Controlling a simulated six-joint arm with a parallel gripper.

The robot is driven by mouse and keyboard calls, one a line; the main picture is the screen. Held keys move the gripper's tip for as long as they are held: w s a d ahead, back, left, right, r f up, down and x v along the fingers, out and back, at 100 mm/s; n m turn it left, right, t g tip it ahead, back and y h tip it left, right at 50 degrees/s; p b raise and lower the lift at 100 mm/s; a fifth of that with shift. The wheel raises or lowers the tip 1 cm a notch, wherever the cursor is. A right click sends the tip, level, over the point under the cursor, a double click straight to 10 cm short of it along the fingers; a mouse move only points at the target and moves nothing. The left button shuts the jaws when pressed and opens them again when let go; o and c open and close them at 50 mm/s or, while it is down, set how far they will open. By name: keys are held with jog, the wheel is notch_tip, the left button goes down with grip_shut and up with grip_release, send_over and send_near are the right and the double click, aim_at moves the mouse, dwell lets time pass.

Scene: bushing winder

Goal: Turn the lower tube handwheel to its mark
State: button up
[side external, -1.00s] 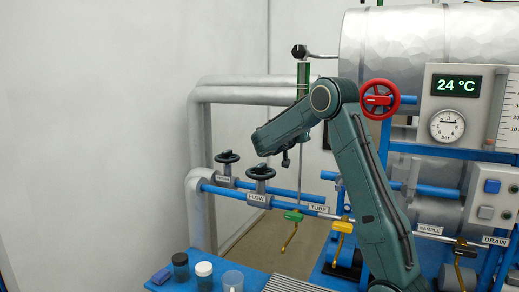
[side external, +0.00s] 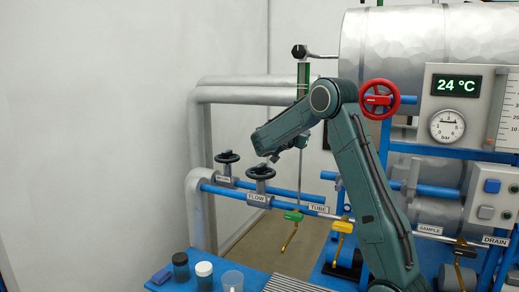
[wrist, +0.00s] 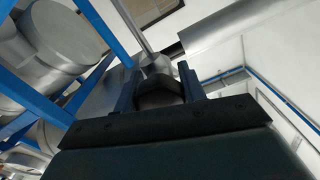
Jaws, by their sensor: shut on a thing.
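A black handwheel (side external: 261,173) stands on the blue pipe above the FLOW label in the side view. A second black handwheel (side external: 227,157) is behind it, up and left. My gripper (side external: 273,158) reaches down to the top of the front handwheel; its fingertips are small and partly hidden by my wrist there. In the wrist view, the two fingers of my gripper (wrist: 158,88) stand either side of a dark thing (wrist: 160,97), and I take it as shut on the front handwheel. I cannot make out a mark on either wheel.
A TUBE label (side external: 318,209), a green valve (side external: 293,215) and a yellow valve (side external: 342,226) are on the lower pipe to the right. A red handwheel (side external: 380,99) is at the upper right. Jars (side external: 204,269) stand on the blue bench below. The left is clear.

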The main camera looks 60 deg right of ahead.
jog(key=o, duration=1)
jog(key=shift+c, duration=0.2)
jog(key=a, duration=1.3)
jog(key=shift+a, duration=0.4)
jog(key=s+a+f+n+t+y, duration=0.2)
jog(key=s+a+n+y, duration=0.3)
jog(key=a, duration=0.5)
jog(key=s+a+f+n+t+y, duration=0.1)
jog(key=s+a+f+n+y, duration=0.3)
jog(key=a+n, duration=0.5)
jog(key=s+a+f+n+t+y, duration=0.2)
jog(key=s+a+n+y, duration=0.5)
jog(key=a, duration=0.5)
jog(key=shift+s+f+t+y, duration=0.15)
jog(key=shift+f+t+y, duration=0.15)
jog(key=shift+f+y, duration=0.55)
